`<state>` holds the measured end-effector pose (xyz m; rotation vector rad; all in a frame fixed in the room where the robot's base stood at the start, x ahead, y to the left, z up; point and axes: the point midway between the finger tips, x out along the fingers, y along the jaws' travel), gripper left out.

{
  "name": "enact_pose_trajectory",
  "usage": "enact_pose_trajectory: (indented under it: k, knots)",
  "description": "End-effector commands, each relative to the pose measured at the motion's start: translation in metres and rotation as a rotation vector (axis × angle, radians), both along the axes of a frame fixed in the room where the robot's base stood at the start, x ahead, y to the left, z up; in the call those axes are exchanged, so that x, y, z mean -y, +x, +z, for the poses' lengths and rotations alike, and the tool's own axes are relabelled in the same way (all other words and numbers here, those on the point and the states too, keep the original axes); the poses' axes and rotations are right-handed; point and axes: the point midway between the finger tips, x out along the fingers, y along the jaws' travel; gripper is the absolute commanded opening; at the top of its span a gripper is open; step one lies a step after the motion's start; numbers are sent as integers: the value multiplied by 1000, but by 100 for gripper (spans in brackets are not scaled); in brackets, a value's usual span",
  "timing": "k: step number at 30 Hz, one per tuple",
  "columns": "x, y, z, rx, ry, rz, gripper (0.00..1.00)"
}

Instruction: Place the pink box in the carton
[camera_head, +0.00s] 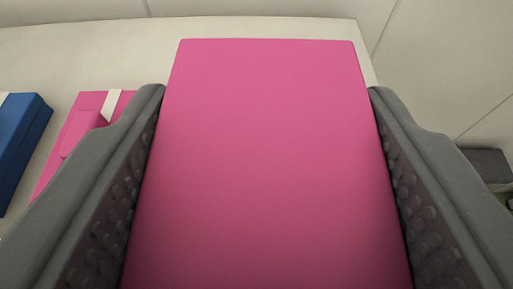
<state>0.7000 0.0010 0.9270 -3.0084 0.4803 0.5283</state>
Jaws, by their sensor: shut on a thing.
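A large plain pink box (265,150) fills the middle of the view. My gripper (265,90) is shut on it, with one grey padded finger against its left side and the other against its right side. The box hides most of what lies behind and below it. I cannot tell whether its underside touches the surface. The carton cannot be made out with certainty in this view.
A pale table top (60,55) lies behind the box. At the left on it are a second pink item (88,115) with a white band and a blue box (22,145). A dark grey object (487,165) shows at the right, beyond the table edge, partly hidden by my finger.

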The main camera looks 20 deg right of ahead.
Motion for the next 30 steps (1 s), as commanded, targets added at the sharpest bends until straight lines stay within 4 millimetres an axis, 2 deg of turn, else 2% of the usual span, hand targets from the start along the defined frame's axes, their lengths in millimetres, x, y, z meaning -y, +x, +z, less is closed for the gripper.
enact_pose_trajectory:
  k: [1, 5, 17, 18, 19, 20, 30]
  knots:
    - [0, -1, -13, -6, 0, 0, 27]
    - [0, -1, -29, -5, -2, 0, 27]
    - [-1, -1, -33, -2, -1, 2, 27]
    - [-1, -1, -32, -2, -1, 2, 66]
    - [-1, -1, -32, -2, -1, 2, 74]
    - [-1, -1, -32, -2, -1, 2, 76]
    - [-2, -2, -29, -2, -1, 3, 76]
